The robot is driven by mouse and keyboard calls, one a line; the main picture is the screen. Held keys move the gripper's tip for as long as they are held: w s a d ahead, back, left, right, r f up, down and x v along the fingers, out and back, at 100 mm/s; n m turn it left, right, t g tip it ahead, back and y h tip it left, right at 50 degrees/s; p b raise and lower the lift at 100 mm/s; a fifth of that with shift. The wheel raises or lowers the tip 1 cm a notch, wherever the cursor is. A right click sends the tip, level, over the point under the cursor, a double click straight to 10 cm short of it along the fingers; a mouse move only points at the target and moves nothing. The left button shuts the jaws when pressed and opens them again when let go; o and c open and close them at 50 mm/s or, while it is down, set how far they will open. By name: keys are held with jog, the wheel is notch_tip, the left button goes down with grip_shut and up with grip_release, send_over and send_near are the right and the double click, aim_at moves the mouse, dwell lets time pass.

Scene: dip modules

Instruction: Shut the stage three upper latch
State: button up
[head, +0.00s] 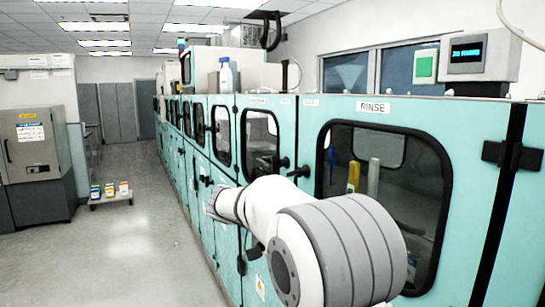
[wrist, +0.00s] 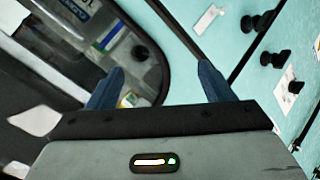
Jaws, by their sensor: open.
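My gripper (wrist: 160,88) is open and empty in the wrist view, its two dark blue fingers spread in front of a teal door with a dark window (wrist: 130,45). Black latch knobs (wrist: 275,58) stand out from the teal panels to the right of the fingers, apart from them. In the head view, black latches (head: 299,172) sit beside the door seams of the long teal machine (head: 220,100). The stage labels are too small to read, so I cannot tell which latch is stage three's upper one. My arm hides part of the lower doors.
A large windowed door labelled RINSE (head: 373,107) is at the right. A bottle (head: 225,75) stands on top of the machine. The aisle floor (head: 140,245) at the left is clear, with a low cart (head: 110,195) and a grey cabinet (head: 35,150) beyond.

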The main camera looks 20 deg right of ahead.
aim_at(290, 172)
jog(key=w+a+r+m+t+h+p, duration=0.1)
jog(key=w+a+r+m+h+p, duration=0.15)
jog(key=w+r, duration=0.35)
jog(key=w+a+r+m+t+h+p, duration=0.1)
jog(key=w+r+m+h, duration=0.25)
jog(key=w+r, duration=0.2)
jog(key=shift+n, duration=0.4)
jog(key=p+x, duration=0.1)
jog(key=x, duration=0.4)
jog(key=p+x, duration=0.1)
jog(key=x, duration=0.2)
jog(key=shift+w+d+r+p, duration=0.15)
jog(key=shift+w+r+p, duration=0.1)
jog(key=shift+w+p, duration=0.15)
jog(key=shift+c, duration=0.5)
jog(key=c, duration=0.9)
